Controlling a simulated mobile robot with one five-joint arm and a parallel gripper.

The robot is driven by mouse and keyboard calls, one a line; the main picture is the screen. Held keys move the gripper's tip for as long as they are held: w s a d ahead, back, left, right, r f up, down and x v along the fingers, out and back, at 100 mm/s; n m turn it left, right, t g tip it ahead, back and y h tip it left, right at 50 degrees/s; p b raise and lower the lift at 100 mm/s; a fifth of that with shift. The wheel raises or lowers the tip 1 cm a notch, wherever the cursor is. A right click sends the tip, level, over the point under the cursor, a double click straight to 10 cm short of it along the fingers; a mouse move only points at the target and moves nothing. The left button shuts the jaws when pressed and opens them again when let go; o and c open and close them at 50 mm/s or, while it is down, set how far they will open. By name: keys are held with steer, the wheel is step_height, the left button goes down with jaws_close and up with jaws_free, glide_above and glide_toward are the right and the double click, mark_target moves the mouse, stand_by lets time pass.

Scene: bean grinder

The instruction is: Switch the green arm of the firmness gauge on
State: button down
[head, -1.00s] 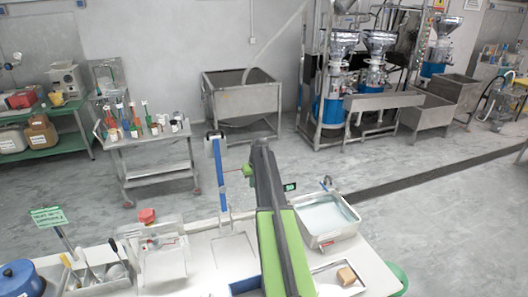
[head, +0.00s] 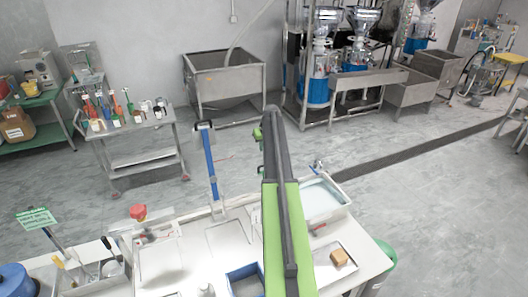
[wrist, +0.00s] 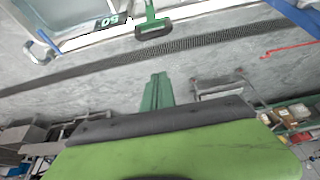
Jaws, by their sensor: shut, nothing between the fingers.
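In the wrist view, a green arm (wrist: 151,14) with a dark, loop-like end (wrist: 153,31) shows at the top, beside a small dark display (wrist: 112,20) with green digits. I take these to be parts of the firmness gauge; the rest is cut off by the picture edge. My gripper (wrist: 157,80) shows as narrow green fingers held together, empty. It is apart from the green arm in the picture, with grey floor behind the gap. In the head view my own arm covers the display and the gripper's fingertips; I cannot tell whether the green arm is on.
A blue upright post (head: 212,165) stands left of my arm on the white bench. A metal water tray (head: 322,200) is on the right, and a tray with a brown block (head: 340,257) is nearer. A bottle trolley (head: 130,140) stands beyond open floor.

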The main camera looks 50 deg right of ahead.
step_height(320, 180, down, 8)
steer(key=s+b, duration=0.1)
steer(key=b, duration=0.5)
steer(key=shift+a+b, duration=0.2)
steer(key=shift+b, duration=0.15)
